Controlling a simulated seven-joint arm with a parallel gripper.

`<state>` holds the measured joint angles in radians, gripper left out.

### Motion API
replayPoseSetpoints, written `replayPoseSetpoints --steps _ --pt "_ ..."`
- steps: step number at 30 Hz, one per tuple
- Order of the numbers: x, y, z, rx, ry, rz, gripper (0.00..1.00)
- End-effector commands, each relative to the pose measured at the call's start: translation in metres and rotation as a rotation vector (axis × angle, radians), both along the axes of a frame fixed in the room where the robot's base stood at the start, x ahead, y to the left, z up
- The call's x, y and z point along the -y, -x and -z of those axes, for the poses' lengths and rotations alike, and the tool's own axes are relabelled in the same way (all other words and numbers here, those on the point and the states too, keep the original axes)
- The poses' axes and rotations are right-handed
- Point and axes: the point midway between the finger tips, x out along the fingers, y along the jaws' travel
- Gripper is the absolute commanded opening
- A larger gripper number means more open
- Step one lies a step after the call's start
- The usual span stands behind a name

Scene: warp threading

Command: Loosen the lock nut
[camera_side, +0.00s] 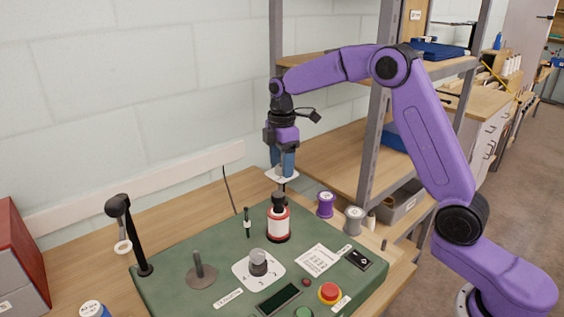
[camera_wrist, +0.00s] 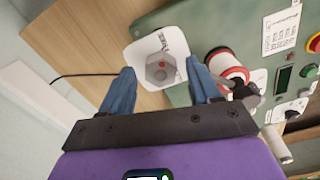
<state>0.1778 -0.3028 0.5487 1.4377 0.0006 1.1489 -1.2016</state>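The lock nut (camera_wrist: 159,70) is a grey hexagon with a red dot, on a white labelled plate (camera_wrist: 138,50) in the wrist view. The label is too small to read. In the side view the white plate (camera_side: 272,174) is right under my fingertips, above and behind the red-and-white cylinder; the nut is hidden there. My gripper (camera_side: 283,170) points down with two blue fingers. In the wrist view my gripper (camera_wrist: 161,72) is open, one finger on each side of the nut, with visible gaps. Whether the fingertips are level with the nut I cannot tell.
The red-and-white cylinder (camera_side: 278,224) with a black top stands close by on the green panel (camera_side: 170,289). A grey knob (camera_side: 258,262), a red button (camera_side: 330,292) and a black hooked post (camera_side: 128,235) are on it too. Purple (camera_side: 325,205) and grey (camera_side: 353,219) spools stand right of the cylinder.

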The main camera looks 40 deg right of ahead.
Motion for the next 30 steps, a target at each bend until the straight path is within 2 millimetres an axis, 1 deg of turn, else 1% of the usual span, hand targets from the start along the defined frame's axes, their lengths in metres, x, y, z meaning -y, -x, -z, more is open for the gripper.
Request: replayPoseSetpoints --steps 6,8,11,14,22,27,30 --pt "0.001 0.0 -0.001 -0.003 0.0 0.002 0.62" --pt "0.001 0.0 -0.004 -0.002 0.0 0.002 0.62" --pt "0.001 0.0 -0.016 0.0 0.001 0.002 0.62" --pt "0.001 0.0 -0.034 0.001 0.0 0.003 0.62" --pt "0.001 0.0 -0.091 0.003 0.0 0.002 0.62" --pt "0.0 0.0 -0.121 0.001 0.0 0.002 0.62" --pt "0.0 0.0 -0.135 0.0 0.0 0.001 0.62"
